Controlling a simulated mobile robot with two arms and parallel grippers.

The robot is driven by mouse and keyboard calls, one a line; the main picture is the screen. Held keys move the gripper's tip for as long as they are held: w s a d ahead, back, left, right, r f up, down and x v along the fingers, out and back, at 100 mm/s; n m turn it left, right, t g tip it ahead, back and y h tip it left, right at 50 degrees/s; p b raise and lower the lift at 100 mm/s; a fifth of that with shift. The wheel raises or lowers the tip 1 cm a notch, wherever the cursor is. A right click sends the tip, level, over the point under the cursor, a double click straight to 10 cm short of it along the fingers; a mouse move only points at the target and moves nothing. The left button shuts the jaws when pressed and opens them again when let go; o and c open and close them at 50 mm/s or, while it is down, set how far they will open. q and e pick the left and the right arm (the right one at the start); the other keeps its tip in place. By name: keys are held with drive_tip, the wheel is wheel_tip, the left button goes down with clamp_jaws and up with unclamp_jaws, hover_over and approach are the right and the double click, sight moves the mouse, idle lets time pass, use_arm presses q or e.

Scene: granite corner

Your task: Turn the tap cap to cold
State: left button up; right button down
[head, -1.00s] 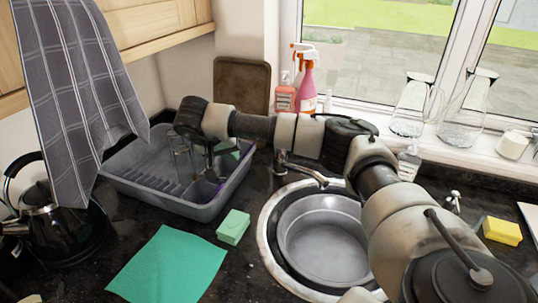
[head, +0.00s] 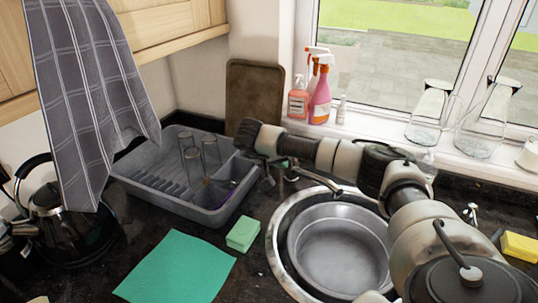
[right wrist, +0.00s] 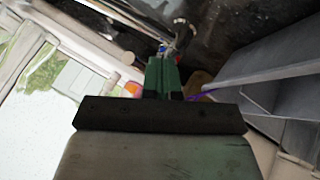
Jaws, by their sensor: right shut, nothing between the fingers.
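The metal tap (head: 322,181) stands behind the round sink, its spout reaching over the bowl. In the right wrist view the tap cap (right wrist: 164,48) shows small blue and red marks, just beyond my fingertips. My right gripper (head: 281,176) is beside the tap base, at the right end of the dish rack, and partly hidden by my wrist in the head view. In the right wrist view its green fingers (right wrist: 162,64) are together and empty, close to the cap. I cannot tell whether they touch it. My left gripper is not in view.
The grey dish rack (head: 165,199) with several glasses is left of the tap. Spray bottles (head: 319,98) stand on the sill behind. The sink holds a round basin (head: 340,252). A green sponge (head: 243,234) and green cloth (head: 177,266) lie in front.

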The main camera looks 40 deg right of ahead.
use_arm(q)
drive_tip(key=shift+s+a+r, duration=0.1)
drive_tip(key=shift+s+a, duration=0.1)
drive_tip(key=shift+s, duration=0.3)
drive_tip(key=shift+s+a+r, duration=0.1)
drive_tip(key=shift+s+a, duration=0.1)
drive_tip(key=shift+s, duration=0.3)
use_arm(e)
drive_tip(key=shift+s+d+r, duration=0.1)
drive_tip(key=shift+s+d, duration=0.2)
drive_tip(key=shift+d, duration=0.1)
use_arm(q)
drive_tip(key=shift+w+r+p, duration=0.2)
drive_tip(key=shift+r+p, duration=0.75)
drive_tip(key=shift+p, duration=0.1)
use_arm(e)
drive_tip(key=s+d+n+t, duration=0.2)
drive_tip(key=s+d+n, duration=0.1)
drive_tip(key=shift+s+d+n+t, duration=0.2)
drive_tip(key=shift+n+t, duration=0.1)
drive_tip(key=shift+n, duration=0.1)
drive_tip(key=shift+w, duration=0.1)
